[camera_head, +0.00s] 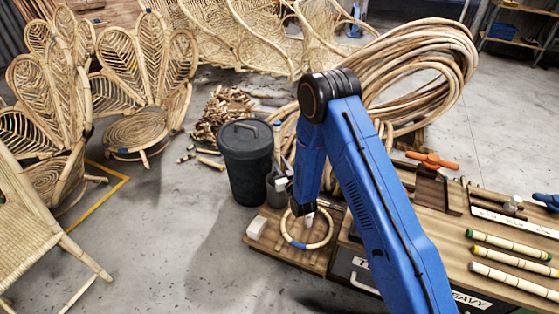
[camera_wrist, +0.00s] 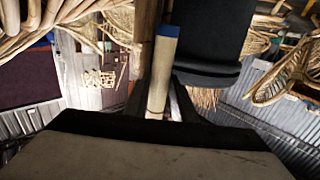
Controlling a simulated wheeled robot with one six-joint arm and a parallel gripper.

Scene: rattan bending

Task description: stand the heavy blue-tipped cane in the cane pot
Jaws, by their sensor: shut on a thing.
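My gripper (camera_head: 297,205) hangs low at the end of the blue arm, over the wooden board beside the bench. In the wrist view it is shut on a pale cane (camera_wrist: 160,72) with a blue tip (camera_wrist: 169,31), which stands out from between the dark fingers. In the head view the arm and gripper mostly hide this cane. A small grey pot (camera_head: 277,190), probably the cane pot, stands just left of my gripper, against the black bin. Its mouth is partly hidden. I cannot tell whether the cane touches it.
A lidded black bin (camera_head: 246,165) stands left of the pot. A rattan ring (camera_head: 322,243) and a white block (camera_head: 257,226) are on the wooden board (camera_head: 290,258). Several banded canes (camera_head: 510,243) lie on the bench at right. Rattan chairs (camera_head: 145,95) stand on the left; open floor lies between.

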